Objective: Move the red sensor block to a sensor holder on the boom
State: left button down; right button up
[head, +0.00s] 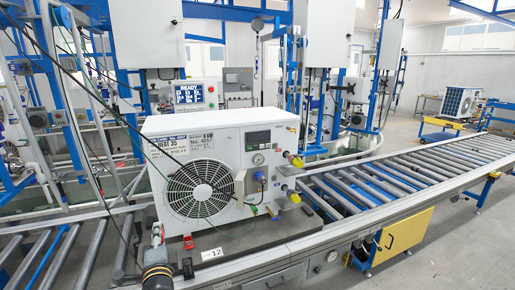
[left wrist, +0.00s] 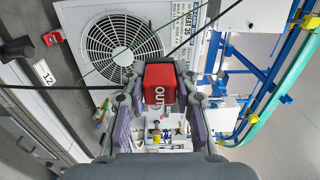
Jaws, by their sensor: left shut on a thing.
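The red sensor block (left wrist: 160,83), marked OUT, is between the two fingers of my left gripper (left wrist: 160,100) in the left wrist view, and the gripper is shut on it. In the head view my left gripper (head: 157,240) is near the lower left, in front of the white unit's left corner; the held block is hard to make out there. I cannot tell the boom or a sensor holder clearly in either view. My right gripper is not in view.
A white fan unit (head: 218,150) stands on the roller conveyor (head: 400,175). A small red item (head: 188,242) and a plate marked 12 (head: 212,253) are on the conveyor's front. Dark cables hang at the left, near my left arm. Blue frames stand behind.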

pick_arm(q)
jog(key=s+d+f+m+h, duration=0.2)
jog(key=s+d+f+h, duration=0.1)
jog(key=f, duration=0.4)
jog(key=s+d+f+m+t+h, duration=0.1)
jog(key=s+d+f+m+h, duration=0.1)
jog(key=s+d+f, duration=0.4)
notch_tip(320, 180, down, 2)
jog(key=shift+s+d+f+h, duration=0.15)
jog(key=shift+s+d+h, duration=0.15)
jog(key=shift+s+h, duration=0.7)
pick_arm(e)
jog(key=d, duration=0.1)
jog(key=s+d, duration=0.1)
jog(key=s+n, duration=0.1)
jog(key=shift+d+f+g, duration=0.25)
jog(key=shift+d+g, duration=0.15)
pick_arm(q)
jog(key=shift+s, duration=0.1)
